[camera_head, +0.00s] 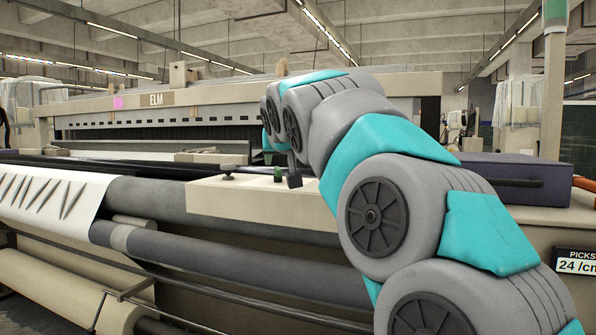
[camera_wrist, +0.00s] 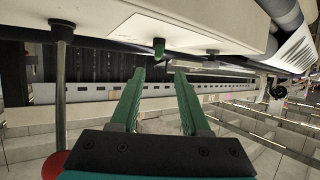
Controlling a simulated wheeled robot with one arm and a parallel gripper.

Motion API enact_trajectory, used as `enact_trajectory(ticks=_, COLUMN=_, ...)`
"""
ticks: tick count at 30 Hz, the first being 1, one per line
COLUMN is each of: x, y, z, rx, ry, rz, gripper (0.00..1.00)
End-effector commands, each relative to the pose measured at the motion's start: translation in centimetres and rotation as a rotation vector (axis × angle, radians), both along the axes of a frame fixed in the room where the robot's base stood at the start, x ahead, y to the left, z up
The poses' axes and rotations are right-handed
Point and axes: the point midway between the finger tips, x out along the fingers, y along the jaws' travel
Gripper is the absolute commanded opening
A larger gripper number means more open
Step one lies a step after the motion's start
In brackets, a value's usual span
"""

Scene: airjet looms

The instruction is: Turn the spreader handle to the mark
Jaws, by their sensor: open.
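In the wrist view, which looks upside down, a beige panel (camera_wrist: 110,22) fills the top. A green knob (camera_wrist: 158,48) and a small black knob (camera_wrist: 212,53) stick out from it. A dark rod lever (camera_wrist: 62,80) with a red ball (camera_wrist: 56,165) stands at the left; I cannot tell for sure that it is the spreader handle. My gripper (camera_wrist: 160,72) is open and empty, its two green fingers pointing toward the green knob, apart from the lever. In the head view the green knob (camera_head: 278,174) shows on the panel (camera_head: 240,199); my arm hides the lever. I cannot make out the mark.
The loom's rollers (camera_head: 250,268) and white cloth (camera_head: 50,198) lie in front and left of the panel. A dark purple box (camera_head: 515,178) stands on the right. The loom's long beam (camera_head: 215,103) crosses behind.

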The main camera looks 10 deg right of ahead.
Motion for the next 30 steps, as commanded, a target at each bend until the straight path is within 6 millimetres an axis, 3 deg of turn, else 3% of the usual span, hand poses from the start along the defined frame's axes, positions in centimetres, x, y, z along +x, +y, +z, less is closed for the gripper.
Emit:
enact_trajectory(ticks=8, x=1.5, y=-0.3, z=-0.7, rx=0.001, ry=0.005, rz=-0.012, gripper=0.46)
enact_trajectory(ticks=21, x=6.9, y=-0.8, z=-2.8, rx=-0.001, ry=0.001, rz=-0.01, gripper=0.46)
enact_trajectory(ticks=30, x=7.2, y=-0.9, z=-2.9, rx=-0.001, ry=0.001, rz=-0.01, gripper=0.44)
